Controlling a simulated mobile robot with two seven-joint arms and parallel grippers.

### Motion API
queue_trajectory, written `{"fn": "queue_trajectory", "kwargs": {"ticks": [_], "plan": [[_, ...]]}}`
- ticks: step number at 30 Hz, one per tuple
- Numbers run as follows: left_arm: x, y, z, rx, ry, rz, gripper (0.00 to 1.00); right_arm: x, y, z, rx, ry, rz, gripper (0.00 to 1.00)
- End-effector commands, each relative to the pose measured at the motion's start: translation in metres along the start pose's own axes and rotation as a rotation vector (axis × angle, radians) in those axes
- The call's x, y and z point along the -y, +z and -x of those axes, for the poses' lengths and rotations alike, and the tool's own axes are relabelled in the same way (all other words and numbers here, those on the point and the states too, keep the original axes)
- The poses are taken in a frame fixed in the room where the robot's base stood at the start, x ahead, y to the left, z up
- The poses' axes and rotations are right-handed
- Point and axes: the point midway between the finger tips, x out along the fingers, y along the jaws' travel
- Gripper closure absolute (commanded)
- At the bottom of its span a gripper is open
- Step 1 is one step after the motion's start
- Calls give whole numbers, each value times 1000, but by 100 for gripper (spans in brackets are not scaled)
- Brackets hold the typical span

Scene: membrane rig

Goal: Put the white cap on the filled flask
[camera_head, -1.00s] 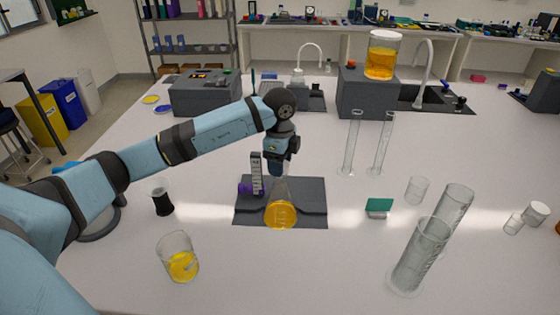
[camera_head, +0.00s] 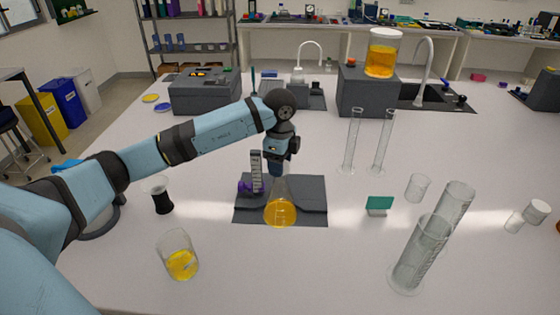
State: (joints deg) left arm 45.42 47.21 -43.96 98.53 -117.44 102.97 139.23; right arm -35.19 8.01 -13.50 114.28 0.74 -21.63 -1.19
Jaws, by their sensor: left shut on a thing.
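The filled flask (camera_head: 280,213) is a clear cone with orange liquid in its lower part. It is at the dark grey mat (camera_head: 309,205) in the middle of the bench; I cannot tell whether its base touches the mat. My left gripper (camera_head: 276,178) reaches down at the flask's neck and is shut on the flask, though the fingertips are largely hidden. A white cap-like piece (camera_head: 538,212) lies at the right edge beside a small clear vial; I cannot tell whether it is the task's cap. No cap shows on the flask's neck. My right gripper is not in view.
A pale rack-like strip (camera_head: 256,171) and a purple piece (camera_head: 244,188) stand close left of the gripper. A beaker (camera_head: 179,256) with yellow contents is at front left. Tall cylinders (camera_head: 420,255) stand at front right, beside a green block (camera_head: 379,204).

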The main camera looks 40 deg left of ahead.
Motion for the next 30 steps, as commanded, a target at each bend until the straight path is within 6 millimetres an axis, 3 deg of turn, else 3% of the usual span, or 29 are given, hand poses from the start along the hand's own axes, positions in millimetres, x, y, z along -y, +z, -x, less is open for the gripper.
{"fn": "queue_trajectory", "kwargs": {"ticks": [24, 25, 28, 30], "plan": [[0, 0, -14, 0, 0, 0, 70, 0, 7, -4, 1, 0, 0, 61], [0, 0, -14, 0, 0, 0, 46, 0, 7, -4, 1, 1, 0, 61], [0, 0, -14, 0, 0, 0, 23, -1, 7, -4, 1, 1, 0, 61], [0, 0, -14, 0, 0, 0, 19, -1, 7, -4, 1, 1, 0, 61]]}}
